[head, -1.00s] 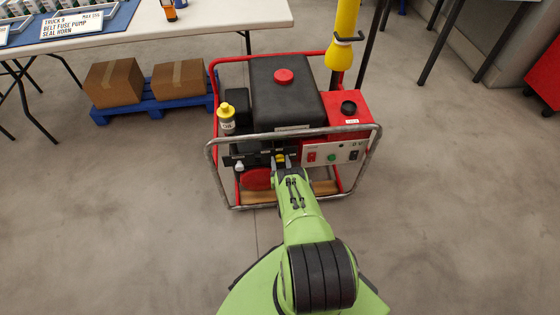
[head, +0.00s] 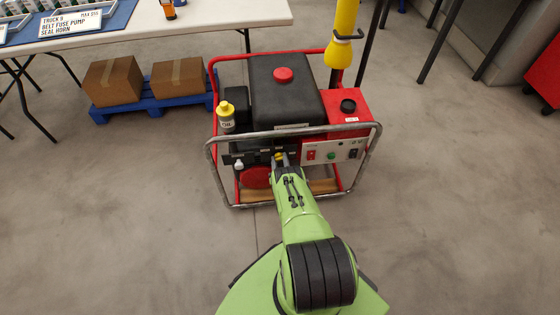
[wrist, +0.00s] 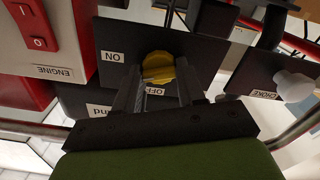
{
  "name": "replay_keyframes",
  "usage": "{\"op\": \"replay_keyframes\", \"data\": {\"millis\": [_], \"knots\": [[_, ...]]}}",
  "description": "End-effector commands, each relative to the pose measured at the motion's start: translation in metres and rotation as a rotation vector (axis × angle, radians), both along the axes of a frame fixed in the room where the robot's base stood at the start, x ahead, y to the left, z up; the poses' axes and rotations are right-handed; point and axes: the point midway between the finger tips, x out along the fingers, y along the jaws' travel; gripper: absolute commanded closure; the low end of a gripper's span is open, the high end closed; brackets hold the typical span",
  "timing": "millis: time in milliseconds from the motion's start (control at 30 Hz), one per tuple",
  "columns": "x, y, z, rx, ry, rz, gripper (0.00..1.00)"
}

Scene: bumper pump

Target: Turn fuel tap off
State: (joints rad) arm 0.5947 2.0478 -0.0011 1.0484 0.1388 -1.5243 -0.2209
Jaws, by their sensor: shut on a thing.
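The fuel tap is a round yellow knob (wrist: 158,66) on a dark plate (wrist: 118,38) with an ON label to its left and an OFF label just below it in the wrist view, both upside down. My gripper (wrist: 157,88) reaches it from below in that view and is shut on the knob, with the fingers on either side hiding part of it. In the head view the gripper (head: 281,163) is at the front of the red-framed generator (head: 284,88), and a bit of the yellow tap (head: 279,155) shows at its tip. The tap's exact angle is hard to tell.
A white choke knob (wrist: 295,86) is to the right and a red engine switch (wrist: 32,25) to the left in the wrist view. The generator's metal front rail (head: 215,167) passes close to my arm. Clear floor surrounds the generator's front.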

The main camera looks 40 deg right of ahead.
Motion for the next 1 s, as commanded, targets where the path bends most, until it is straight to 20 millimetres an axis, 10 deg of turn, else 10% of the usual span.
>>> {"op": "replay_keyframes", "data": {"millis": [1000], "knots": [[0.0023, 0.0026, -0.0012, -0.783, 0.53, 0.001, 0.91]]}}
